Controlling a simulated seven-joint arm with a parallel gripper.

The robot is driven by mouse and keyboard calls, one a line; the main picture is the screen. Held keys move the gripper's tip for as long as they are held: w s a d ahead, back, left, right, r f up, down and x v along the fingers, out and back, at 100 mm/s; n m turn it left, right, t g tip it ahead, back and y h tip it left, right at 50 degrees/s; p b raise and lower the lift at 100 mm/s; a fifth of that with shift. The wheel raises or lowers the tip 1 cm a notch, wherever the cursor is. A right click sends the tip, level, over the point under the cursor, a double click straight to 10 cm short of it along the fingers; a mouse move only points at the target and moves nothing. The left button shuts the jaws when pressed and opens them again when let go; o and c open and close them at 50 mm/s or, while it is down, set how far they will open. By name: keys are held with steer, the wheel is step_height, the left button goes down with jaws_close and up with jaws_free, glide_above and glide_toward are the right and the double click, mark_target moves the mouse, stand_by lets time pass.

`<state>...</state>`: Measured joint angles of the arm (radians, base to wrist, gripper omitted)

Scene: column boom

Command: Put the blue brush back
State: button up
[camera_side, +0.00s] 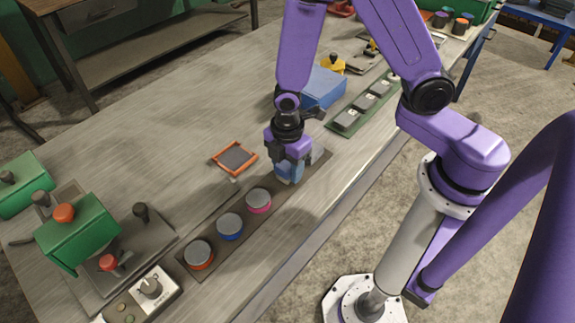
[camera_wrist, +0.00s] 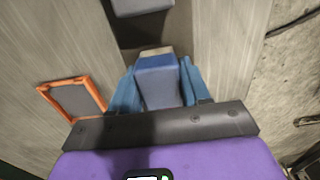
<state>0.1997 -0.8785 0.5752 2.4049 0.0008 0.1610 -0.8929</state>
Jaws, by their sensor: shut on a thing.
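The blue brush (camera_side: 289,174) is between the fingers of my gripper (camera_side: 290,156), low over the far end of the dark strip (camera_side: 312,169). In the wrist view the brush (camera_wrist: 159,88) shows as a blue block with a pale tan end, with a finger close on each side of my gripper (camera_wrist: 157,82). My gripper is shut on it. I cannot tell whether the brush touches the strip.
Round tins with pink (camera_side: 259,200), blue (camera_side: 229,226) and orange (camera_side: 199,253) rims stand along the strip. An orange-framed tray (camera_side: 234,157) lies to the left. A blue box (camera_side: 322,88) and a green rack (camera_side: 363,106) stand behind. Open tabletop lies at far left.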

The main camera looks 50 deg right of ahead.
mark_target(288, 163)
steer(key=shift+f, duration=0.1)
steer(key=o, duration=1)
step_height(288, 163, up, 12)
steer(key=shift+r, duration=0.15)
steer(key=s+d+r+m, duration=0.1)
steer(key=s+d+r, duration=0.1)
steer(key=s, duration=0.3)
steer(key=s+d+r+m, duration=0.2)
steer(key=s+d, duration=0.1)
steer(key=s, duration=0.3)
steer(key=s+d+r+m, duration=0.2)
steer(key=s, duration=0.3)
steer(key=shift+s+d, duration=0.15)
steer(key=shift+d, duration=0.25)
